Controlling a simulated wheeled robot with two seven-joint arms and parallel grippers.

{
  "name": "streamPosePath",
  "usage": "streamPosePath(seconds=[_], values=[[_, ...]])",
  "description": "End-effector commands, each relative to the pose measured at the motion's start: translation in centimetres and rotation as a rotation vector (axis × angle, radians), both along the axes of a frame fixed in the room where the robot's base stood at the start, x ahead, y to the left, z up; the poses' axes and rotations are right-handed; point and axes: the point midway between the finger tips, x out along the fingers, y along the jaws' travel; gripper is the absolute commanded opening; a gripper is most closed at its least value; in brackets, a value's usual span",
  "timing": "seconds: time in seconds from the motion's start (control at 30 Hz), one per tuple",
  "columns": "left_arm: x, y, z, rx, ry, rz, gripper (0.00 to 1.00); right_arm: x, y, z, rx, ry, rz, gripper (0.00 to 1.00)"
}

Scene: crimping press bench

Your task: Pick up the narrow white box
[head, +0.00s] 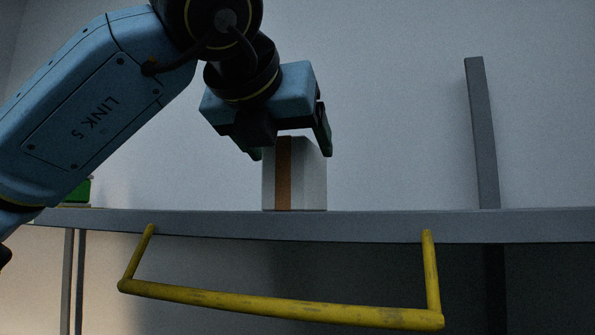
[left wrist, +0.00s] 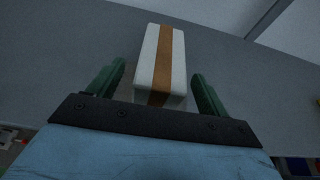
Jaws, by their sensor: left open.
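The narrow white box (head: 312,175) stands upright on the grey bench with a brown stripe down it. It also shows in the left wrist view (left wrist: 148,62), between the two green fingers. My left gripper (head: 291,147) is open above and around the top of the box, one finger on each side. In the left wrist view my left gripper (left wrist: 156,88) shows a gap between each finger and the box. My right gripper is not in view.
The grey bench (head: 390,225) has a yellow handrail (head: 280,305) along its front. A grey post (head: 481,130) rises at the right. A green object (head: 78,191) sits at the left end, partly behind my arm. The bench right of the box looks clear.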

Motion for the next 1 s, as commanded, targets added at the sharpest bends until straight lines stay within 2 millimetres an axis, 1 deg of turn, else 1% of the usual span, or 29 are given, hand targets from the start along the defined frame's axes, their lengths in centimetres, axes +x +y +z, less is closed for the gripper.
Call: streamPosePath(seconds=[0.03,0.2,0.3,0.47,0.5,0.9,1.0], values=[[0.8,-0.4,-0.2,0.002,0.006,-0.001,0.78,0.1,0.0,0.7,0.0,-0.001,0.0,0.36],[2.6,-0.9,-0.9,0.0,0.004,0.0,0.78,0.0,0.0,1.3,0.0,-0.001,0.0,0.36],[3.0,-1.1,-1.2,0.0,0.002,-0.001,0.78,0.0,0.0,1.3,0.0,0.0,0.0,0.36],[3.0,-1.1,-1.2,0.0,0.002,-0.001,0.78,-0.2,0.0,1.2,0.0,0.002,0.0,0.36],[3.0,-1.1,-1.2,0.0,0.002,-0.001,0.77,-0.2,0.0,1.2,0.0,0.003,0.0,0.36],[2.9,-1.0,-1.2,0.001,0.002,0.0,0.25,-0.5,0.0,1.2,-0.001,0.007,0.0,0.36],[2.9,-1.0,-1.1,0.0,0.0,-0.001,0.25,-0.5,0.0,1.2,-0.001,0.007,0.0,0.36]])
